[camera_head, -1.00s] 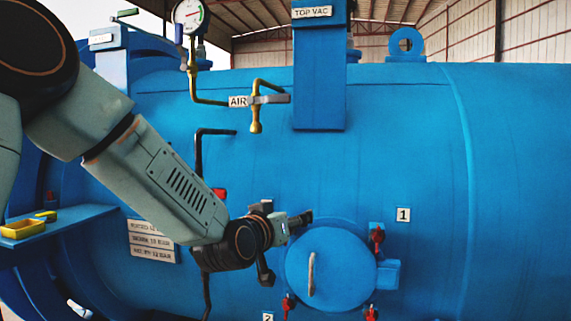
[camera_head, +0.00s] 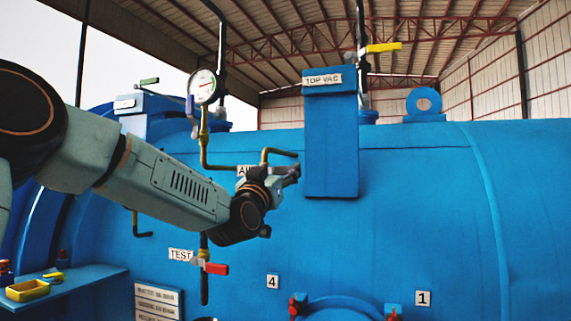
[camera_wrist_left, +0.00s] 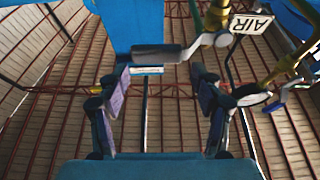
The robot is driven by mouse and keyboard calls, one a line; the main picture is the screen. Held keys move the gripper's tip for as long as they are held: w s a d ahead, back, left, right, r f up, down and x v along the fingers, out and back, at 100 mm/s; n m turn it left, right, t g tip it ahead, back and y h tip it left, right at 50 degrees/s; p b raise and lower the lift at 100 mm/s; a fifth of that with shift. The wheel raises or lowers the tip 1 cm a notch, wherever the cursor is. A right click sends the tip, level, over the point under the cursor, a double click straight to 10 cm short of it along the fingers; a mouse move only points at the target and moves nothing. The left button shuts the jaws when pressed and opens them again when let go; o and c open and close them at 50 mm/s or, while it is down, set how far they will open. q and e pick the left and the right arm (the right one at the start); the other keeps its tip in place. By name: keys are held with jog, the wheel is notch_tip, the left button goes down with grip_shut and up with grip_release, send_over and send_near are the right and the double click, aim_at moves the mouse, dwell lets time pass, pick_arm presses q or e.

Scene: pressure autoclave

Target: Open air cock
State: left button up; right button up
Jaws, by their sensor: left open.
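The air cock is on a brass pipe (camera_head: 275,151) beside the AIR label, which my left wrist partly hides in the head view. My left gripper (camera_head: 290,173) is at the cock, just left of the blue TOP VAC post. In the left wrist view, the gripper (camera_wrist_left: 158,76) is open and empty, with its two fingers apart. The cock's grey handle (camera_wrist_left: 165,53) lies crosswise just beyond the fingertips, and its brass body (camera_wrist_left: 217,15) is at upper right beside the AIR label (camera_wrist_left: 250,23). I cannot tell whether a finger touches the handle. My right gripper is not in view.
The TOP VAC post (camera_head: 332,145) stands close right of the gripper. A pressure gauge (camera_head: 202,86) is on the pipe to the left. Below are a red-handled TEST valve (camera_head: 216,268) and a shelf with a yellow tray (camera_head: 27,290). The blue tank wall is behind.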

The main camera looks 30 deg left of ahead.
aim_at(285, 167)
pick_arm(q)
jog(key=w, duration=0.4)
jog(key=shift+a+r+p, duration=0.1)
jog(key=shift+r+p, duration=0.25)
jog(key=shift+p, duration=0.05)
jog(key=shift+w+a+r, duration=0.1)
jog(key=shift+a, duration=0.25)
jog(key=shift+s+r, duration=0.25)
jog(key=shift+s, duration=0.1)
jog(key=shift+w+d+f, duration=0.15)
jog(key=shift+w+d, duration=0.15)
jog(key=shift+w, duration=0.1)
jog(key=shift+c, duration=1.4)
jog(key=shift+a, duration=0.25)
jog(key=c, duration=0.3)
jog(key=shift+d, duration=0.1)
grip_shut()
